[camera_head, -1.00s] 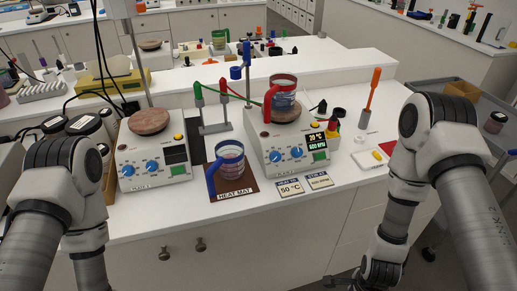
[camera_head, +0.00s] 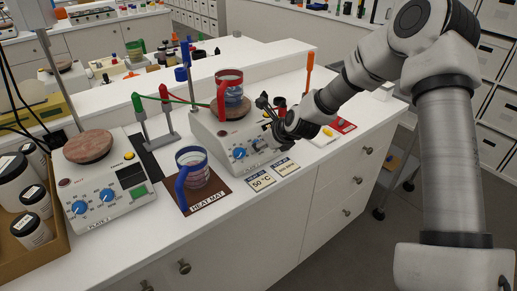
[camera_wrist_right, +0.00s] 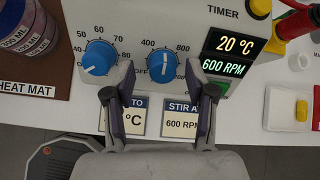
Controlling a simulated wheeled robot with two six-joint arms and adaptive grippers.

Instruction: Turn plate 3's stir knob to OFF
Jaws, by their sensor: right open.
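The right-hand hotplate (camera_head: 212,133) carries a red-trimmed beaker (camera_head: 229,88); its plate number is hidden. In the right wrist view its stir knob (camera_wrist_right: 166,67) is blue, with the white pointer upward, near 600 by the dial; OFF is marked at its left. The heat knob (camera_wrist_right: 98,57) is left of it. The display (camera_wrist_right: 233,53) reads 20 °C and 600 RPM. My right gripper (camera_wrist_right: 167,92) is open, its fingertips on either side of the stir knob's lower part, with visible gaps. My left gripper is out of view.
A blue-handled beaker (camera_head: 194,168) stands on the brown heat mat (camera_head: 220,190). Two cards (camera_head: 261,182) lie before the hotplate. Another hotplate (camera_head: 108,205) and a box of jars (camera_head: 62,243) are at left. A yellow-buttoned tray (camera_wrist_right: 287,112) lies right of the gripper.

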